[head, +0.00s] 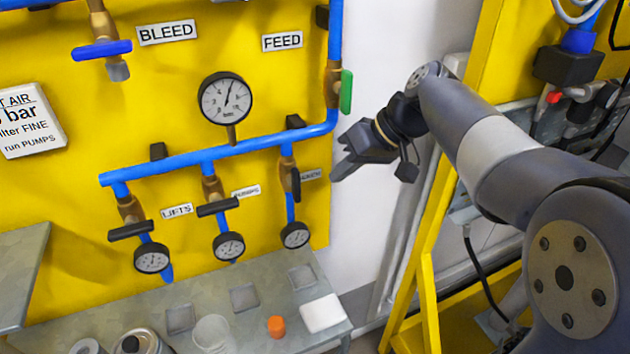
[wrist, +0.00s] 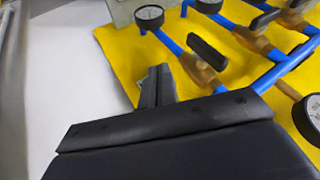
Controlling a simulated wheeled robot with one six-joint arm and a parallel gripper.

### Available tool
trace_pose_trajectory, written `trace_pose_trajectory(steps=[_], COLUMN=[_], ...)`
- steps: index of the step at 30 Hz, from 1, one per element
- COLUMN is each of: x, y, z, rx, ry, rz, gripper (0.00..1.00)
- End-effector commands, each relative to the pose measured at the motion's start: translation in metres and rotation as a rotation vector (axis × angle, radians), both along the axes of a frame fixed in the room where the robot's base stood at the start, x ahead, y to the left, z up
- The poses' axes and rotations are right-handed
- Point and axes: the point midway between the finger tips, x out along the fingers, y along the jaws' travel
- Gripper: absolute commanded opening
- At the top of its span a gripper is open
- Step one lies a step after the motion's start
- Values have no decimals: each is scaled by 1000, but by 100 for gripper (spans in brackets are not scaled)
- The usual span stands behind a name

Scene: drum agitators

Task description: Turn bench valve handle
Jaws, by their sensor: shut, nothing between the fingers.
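The bench valve has a black handle (head: 296,184) on the rightmost lower branch of the blue pipe. The handle stands nearly upright, along its pipe. A small label (head: 312,174) beside it is too blurred to read surely. In the wrist view, a black handle (wrist: 207,52) above a brass body (wrist: 203,75) appears to be this valve. My gripper (head: 341,168) is shut and empty, to the right of the handle and apart from it. In the wrist view its fingers (wrist: 155,85) are to the left of the handle.
The LIFTS handle (head: 130,231) and PUMPS handle (head: 217,206) lie crosswise to their pipes. A green handle (head: 346,92) is above my gripper. Gauges (head: 295,235) hang below the valves. A grey bench (head: 215,283) holds a cup and an orange cap. White wall is behind my gripper.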

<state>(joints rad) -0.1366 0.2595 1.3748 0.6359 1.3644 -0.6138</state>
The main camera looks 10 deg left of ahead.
Motion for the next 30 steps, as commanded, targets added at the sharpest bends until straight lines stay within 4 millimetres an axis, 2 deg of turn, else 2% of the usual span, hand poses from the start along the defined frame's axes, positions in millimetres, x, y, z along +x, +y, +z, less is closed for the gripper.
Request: trace_pose_trajectory(steps=[3,6,12,30], x=[1,-8,-17,-19], y=[16,30,46,53], z=[-20,-18,-19,-22], rx=[-1,0,0,16], ry=[5,-1,-1,10], rz=[3,6,2,0], gripper=[0,0,0,0])
